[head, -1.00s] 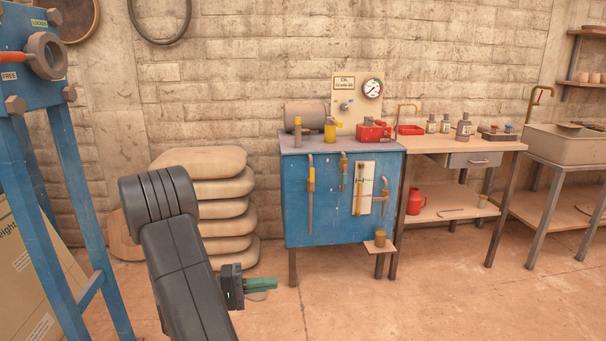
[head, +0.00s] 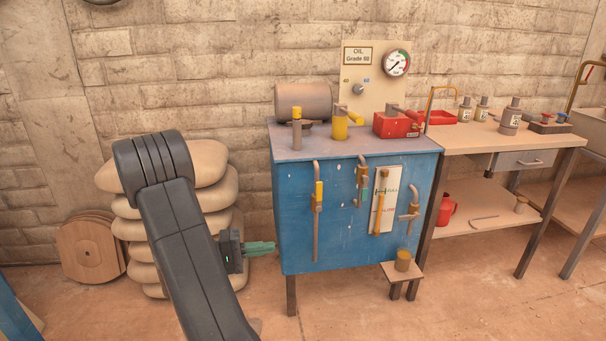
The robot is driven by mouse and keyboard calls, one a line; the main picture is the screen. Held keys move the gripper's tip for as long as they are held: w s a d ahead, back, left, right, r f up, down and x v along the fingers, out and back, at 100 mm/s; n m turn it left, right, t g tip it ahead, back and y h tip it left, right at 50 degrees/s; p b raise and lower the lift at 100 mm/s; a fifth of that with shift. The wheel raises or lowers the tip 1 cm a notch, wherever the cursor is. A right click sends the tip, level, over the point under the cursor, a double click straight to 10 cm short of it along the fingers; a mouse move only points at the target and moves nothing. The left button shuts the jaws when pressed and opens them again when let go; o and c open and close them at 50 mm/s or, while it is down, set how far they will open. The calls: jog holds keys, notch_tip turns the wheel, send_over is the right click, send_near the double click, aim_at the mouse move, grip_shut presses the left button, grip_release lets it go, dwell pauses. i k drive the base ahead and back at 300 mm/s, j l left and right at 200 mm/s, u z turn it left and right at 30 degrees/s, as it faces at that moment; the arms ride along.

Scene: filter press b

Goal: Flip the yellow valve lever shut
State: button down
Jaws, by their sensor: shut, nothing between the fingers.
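A blue oil tank (head: 300,230) stands ahead, with several pipes and taps on its front. The left pipe carries a yellow lever (head: 318,195) lying upright along it. A yellowish sight tube (head: 381,212) stands before a pale level plate (head: 391,190). A tap (head: 411,212) sits at the right of the front. My gripper (head: 262,248), with green fingers, is shut and empty. In the picture it lies left of the tank, below and left of the yellow lever, with no contact visible.
Stacked sacks (head: 205,195) stand behind my arm. A small stand (head: 402,272) with a cup (head: 403,259) is at the tank's lower right. A workbench (head: 500,142) adjoins on the right. The floor before the tank looks clear.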

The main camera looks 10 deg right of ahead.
aim_at(319, 184)
jog(key=i, duration=0.85)
